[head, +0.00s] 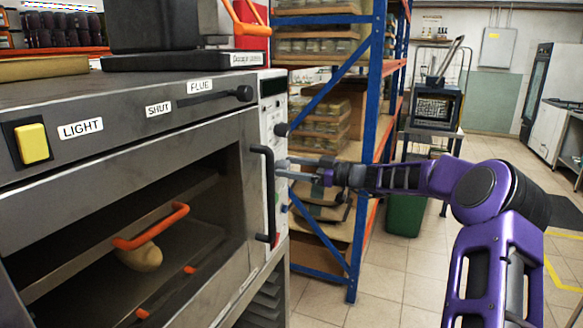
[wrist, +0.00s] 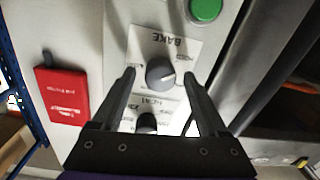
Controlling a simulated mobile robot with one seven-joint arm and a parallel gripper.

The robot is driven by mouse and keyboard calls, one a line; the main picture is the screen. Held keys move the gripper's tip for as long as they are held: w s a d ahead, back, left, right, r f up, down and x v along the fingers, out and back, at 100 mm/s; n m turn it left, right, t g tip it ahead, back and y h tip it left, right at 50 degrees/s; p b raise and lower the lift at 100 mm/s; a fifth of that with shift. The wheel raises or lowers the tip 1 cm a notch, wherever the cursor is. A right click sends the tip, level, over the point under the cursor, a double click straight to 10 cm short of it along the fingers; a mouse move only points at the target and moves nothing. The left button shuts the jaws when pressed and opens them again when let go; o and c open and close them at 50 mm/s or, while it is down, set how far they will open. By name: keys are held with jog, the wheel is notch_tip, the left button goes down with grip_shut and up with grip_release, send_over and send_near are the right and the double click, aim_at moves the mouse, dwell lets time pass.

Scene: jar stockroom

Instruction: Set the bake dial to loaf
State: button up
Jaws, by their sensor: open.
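The bake dial (wrist: 160,74) is a round grey knob on a white plate (wrist: 186,50) marked BAKE, seen upside down in the wrist view. A pale mark shows on the knob; the small position words around it are too blurred to read. My gripper (wrist: 161,76) is open, with one finger on each side of the dial in the picture. I cannot tell whether the fingers touch it. In the head view my gripper (head: 284,168) reaches from the right to the oven's control panel (head: 270,100), where the door handle and fingers hide the bake dial.
A second dark knob (wrist: 147,122) lies close by, partly behind my gripper. A green button (wrist: 206,10) and a red card (wrist: 65,92) flank the dial. The oven's black door handle (head: 265,195) stands out beside the panel. A blue-framed shelf (head: 370,90) stands behind.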

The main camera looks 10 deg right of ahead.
grip_shut()
dwell(0.3)
